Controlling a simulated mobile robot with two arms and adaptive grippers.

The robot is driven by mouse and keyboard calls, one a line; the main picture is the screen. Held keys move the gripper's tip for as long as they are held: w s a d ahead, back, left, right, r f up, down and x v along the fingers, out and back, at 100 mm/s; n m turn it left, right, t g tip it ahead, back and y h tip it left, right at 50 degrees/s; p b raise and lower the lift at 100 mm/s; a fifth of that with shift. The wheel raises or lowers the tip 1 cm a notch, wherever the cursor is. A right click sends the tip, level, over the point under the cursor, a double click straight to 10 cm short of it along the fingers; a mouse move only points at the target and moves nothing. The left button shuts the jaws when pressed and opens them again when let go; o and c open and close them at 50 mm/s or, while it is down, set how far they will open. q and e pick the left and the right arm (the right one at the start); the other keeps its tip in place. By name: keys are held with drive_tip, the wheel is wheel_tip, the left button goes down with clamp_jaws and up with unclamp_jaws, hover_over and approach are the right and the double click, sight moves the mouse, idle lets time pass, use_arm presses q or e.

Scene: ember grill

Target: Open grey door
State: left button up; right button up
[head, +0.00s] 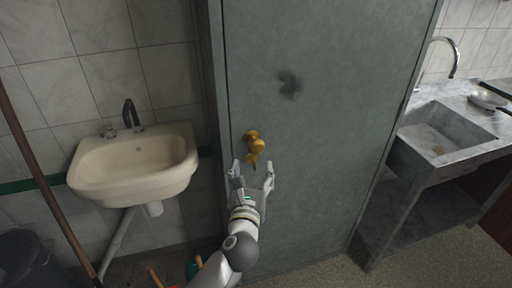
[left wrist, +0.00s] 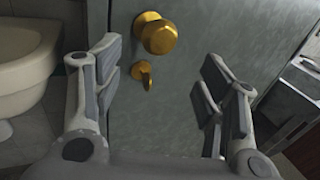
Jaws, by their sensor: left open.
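The grey door (head: 315,130) stands shut in its frame in the middle of the head view, with a dark smudge on its upper part. A round brass knob (head: 254,143) sits near its left edge, with a smaller brass latch piece just below. My left gripper (head: 253,172) is open and empty just below and in front of the knob. In the left wrist view the knob (left wrist: 158,35) shows beyond and between the spread fingers (left wrist: 158,85), not touched. The grey door (left wrist: 200,50) fills the background there. My right gripper is in neither view.
A cream washbasin (head: 135,165) with a tap is on the tiled wall left of the door. A stone sink counter (head: 440,135) stands close on the right. A brown pole (head: 40,180) leans at far left near a dark bin (head: 25,258).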

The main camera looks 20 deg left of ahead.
sight(256, 149)
use_arm(q)
drive_tip(key=x, duration=0.7)
drive_tip(key=p+x, duration=0.1)
drive_tip(key=x, duration=0.2)
drive_tip(key=shift+w+a+r, duration=0.15)
drive_tip(key=shift+w+r, duration=0.2)
drive_tip(key=shift+c, duration=0.2)
drive_tip(key=c, duration=1.4)
drive_tip(key=shift+f, duration=0.1)
